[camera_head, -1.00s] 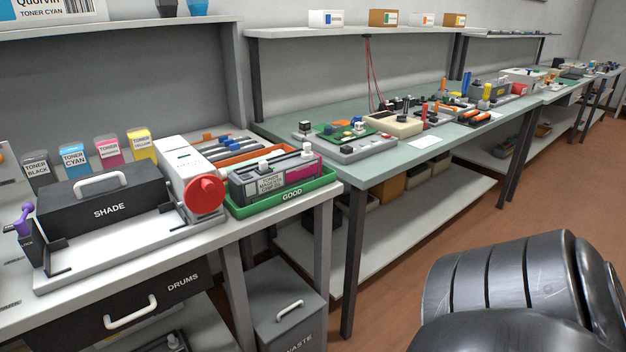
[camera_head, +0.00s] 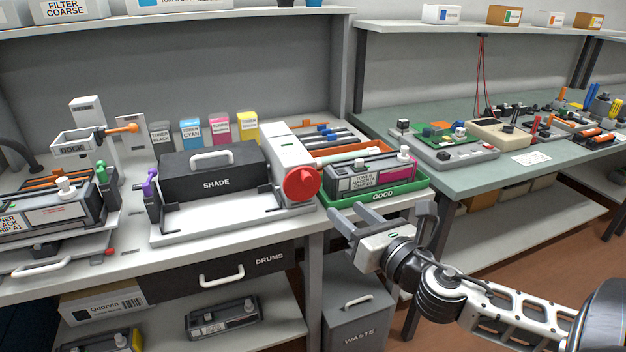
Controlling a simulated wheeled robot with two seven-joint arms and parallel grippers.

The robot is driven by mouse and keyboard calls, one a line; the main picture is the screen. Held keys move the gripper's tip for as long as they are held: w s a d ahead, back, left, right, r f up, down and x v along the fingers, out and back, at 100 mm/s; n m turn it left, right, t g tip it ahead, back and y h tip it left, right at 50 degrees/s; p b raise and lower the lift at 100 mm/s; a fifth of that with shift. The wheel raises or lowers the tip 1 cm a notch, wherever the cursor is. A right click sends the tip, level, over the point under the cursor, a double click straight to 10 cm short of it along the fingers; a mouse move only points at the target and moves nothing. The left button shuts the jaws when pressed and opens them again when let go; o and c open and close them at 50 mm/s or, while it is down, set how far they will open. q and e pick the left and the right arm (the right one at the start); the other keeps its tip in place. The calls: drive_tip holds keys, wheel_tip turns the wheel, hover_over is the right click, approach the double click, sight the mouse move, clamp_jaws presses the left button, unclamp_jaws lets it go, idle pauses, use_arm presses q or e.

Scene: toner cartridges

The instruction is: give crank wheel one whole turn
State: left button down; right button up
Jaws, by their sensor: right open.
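The crank wheel (camera_head: 302,185) is a red disc with a hub on the front of a white housing (camera_head: 287,150), at the right end of the SHADE unit (camera_head: 213,180). No hand is on it. My right gripper (camera_head: 380,214) reaches in from the lower right, with its two grey fingers spread apart and nothing between them. It is in front of the green GOOD tray, to the right of and lower than the wheel in the picture, clear of it. My left gripper is out of view.
The green GOOD tray (camera_head: 385,197) with a toner cartridge (camera_head: 372,176) stands right of the wheel. Toner boxes (camera_head: 190,132) stand behind the SHADE unit. A DRUMS drawer (camera_head: 222,277) is below the bench. A grey WASTE bin (camera_head: 357,318) stands below my right gripper.

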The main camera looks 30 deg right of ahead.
sight(310, 180)
drive_tip(key=w, duration=0.4)
drive_tip(key=w+p, duration=0.1)
drive_tip(key=w, duration=0.7)
drive_tip(key=shift+w+d+p, duration=0.25)
drive_tip(key=shift+w+p, duration=0.1)
drive_tip(key=shift+w, duration=0.05)
clamp_jaws()
